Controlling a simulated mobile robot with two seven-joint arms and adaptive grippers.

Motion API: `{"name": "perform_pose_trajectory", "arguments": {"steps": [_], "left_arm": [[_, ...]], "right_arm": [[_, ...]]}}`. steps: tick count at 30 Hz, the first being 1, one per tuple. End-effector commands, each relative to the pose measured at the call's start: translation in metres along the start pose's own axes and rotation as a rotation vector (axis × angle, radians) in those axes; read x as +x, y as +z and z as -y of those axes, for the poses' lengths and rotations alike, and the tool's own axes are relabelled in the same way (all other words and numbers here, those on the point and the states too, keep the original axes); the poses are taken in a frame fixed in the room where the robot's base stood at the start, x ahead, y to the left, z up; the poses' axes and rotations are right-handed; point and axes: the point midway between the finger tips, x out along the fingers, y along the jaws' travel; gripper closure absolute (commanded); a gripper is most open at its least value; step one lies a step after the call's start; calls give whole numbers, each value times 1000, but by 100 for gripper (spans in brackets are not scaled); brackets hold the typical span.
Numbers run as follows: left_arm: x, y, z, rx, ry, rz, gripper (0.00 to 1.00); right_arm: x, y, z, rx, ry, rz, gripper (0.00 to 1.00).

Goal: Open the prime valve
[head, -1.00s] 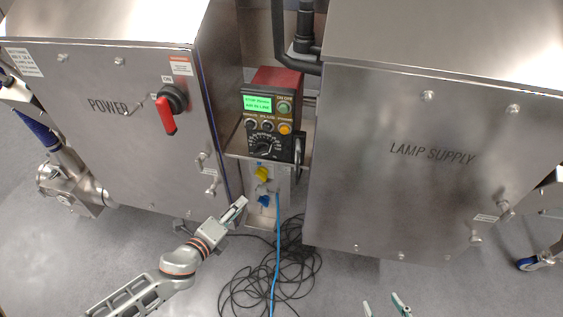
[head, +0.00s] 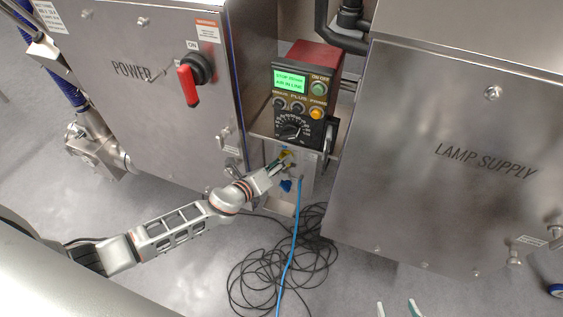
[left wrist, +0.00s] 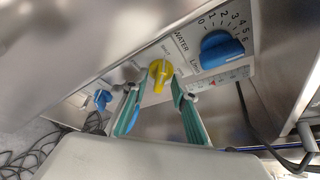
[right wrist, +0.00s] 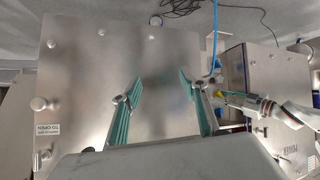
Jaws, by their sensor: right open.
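A yellow valve knob (left wrist: 161,73) sits on the small panel under the pump control box; its label is too small to read. It also shows in the head view (head: 286,154), partly covered by my left gripper (head: 279,167). In the left wrist view, my left gripper (left wrist: 156,100) is open, with the knob between and just ahead of its fingertips. A blue valve handle (left wrist: 102,99) is on the same panel, to the left. My right gripper (right wrist: 160,80) is open and empty, in front of the lamp supply cabinet (head: 450,110).
The power cabinet (head: 140,120) with a red switch (head: 188,86) stands left of the panel. The pump control box (head: 300,100) shows a lit green screen. A blue dial (left wrist: 221,50) marked WATER is beside the yellow knob. Black cables (head: 280,265) and a blue hose (head: 292,245) lie below.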

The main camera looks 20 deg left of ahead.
Motion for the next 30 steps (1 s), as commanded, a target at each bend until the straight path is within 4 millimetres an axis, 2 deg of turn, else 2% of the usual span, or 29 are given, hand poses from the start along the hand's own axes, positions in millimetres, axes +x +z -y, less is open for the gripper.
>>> {"name": "perform_pose_trajectory", "arguments": {"steps": [7,8,10,11,19,27,29,30], "left_arm": [[1,0,1,-1,-1,0,73],[1,0,0,-1,-1,0,78],[1,0,0,-1,0,0,96],[1,0,0,-1,0,0,100],[1,1,2,5,1,1,100],[1,6,8,89,32,5,100],[1,7,9,124,46,6,100],[1,8,10,151,57,7,100]], "right_arm": [[0,0,0,-1,0,0,56],[0,0,0,-1,0,1,56],[0,0,0,-1,1,1,56],[0,0,-1,-1,1,1,56],[0,-1,-3,-4,4,0,56],[-4,-18,-13,-13,19,-21,56],[-5,-16,-14,-14,23,-14,56],[-7,-5,-12,-5,22,10,56]]}}
